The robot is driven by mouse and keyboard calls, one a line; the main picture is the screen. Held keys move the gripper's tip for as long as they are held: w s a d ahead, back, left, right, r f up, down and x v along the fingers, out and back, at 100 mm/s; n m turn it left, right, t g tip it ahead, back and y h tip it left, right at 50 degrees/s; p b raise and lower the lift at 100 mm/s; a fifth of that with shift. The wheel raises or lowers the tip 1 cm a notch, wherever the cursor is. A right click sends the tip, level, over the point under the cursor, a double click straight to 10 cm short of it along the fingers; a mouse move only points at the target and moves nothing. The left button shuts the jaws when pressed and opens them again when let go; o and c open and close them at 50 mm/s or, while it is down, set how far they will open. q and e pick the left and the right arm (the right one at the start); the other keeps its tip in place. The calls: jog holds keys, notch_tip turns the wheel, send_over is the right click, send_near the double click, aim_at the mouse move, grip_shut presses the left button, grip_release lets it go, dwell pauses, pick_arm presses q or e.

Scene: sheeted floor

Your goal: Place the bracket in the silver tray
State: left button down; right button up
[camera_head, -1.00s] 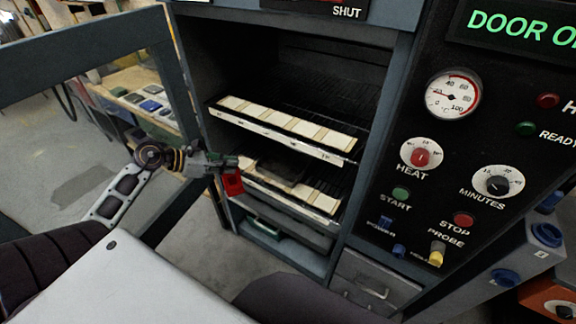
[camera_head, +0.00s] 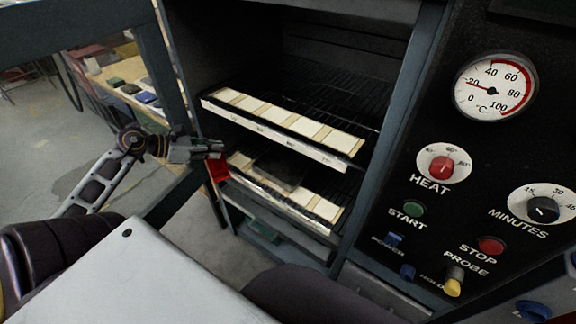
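My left gripper (camera_head: 214,150) reaches in from the left, at the left side of the open cabinet. A small red piece (camera_head: 218,170) hangs at its fingertips, and the gripper looks shut on it. This may be the bracket; its full shape is too small to tell. It is in front of the left end of the lower shelf in the picture. A dark flat square (camera_head: 279,168) lies on that lower shelf; I cannot tell whether it is a tray. No clearly silver tray can be made out. My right gripper is not in view.
The upper rack (camera_head: 340,163) has a row of pale labelled tiles along its front, as does the lower shelf (camera_head: 325,208). The open door frame (camera_head: 172,75) stands at the left. A control panel (camera_head: 470,215) with knobs and buttons is at the right. A table with coloured items stands behind.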

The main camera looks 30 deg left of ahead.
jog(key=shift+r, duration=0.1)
pick_arm(q)
jog(key=shift+w+d+f+t+h+b, duration=0.25)
jog(key=shift+w+d+t+b, duration=0.1)
jog(key=shift+w+t, duration=0.15)
jog(key=shift+w+d+f+t+h+b, duration=0.2)
jog(key=shift+w+f+t+b, duration=0.15)
jog(key=shift+w, duration=0.2)
jog(key=w+d+t+b, duration=0.1)
jog(key=w+d, duration=0.3)
jog(key=w, duration=0.4)
jog(key=w+d+t, duration=0.1)
jog(key=w+d, duration=0.4)
jog(key=w, duration=0.4)
notch_tip(320, 180, down, 6)
jog(key=w+b, duration=0.1)
jog(key=shift+w+d+h, duration=0.35)
jog(key=shift+w, duration=0.05)
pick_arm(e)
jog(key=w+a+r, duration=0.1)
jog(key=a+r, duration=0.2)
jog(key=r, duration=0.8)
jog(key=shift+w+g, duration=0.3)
pick_arm(q)
jog(key=shift+w+g, duration=0.1)
jog(key=shift+g, duration=0.15)
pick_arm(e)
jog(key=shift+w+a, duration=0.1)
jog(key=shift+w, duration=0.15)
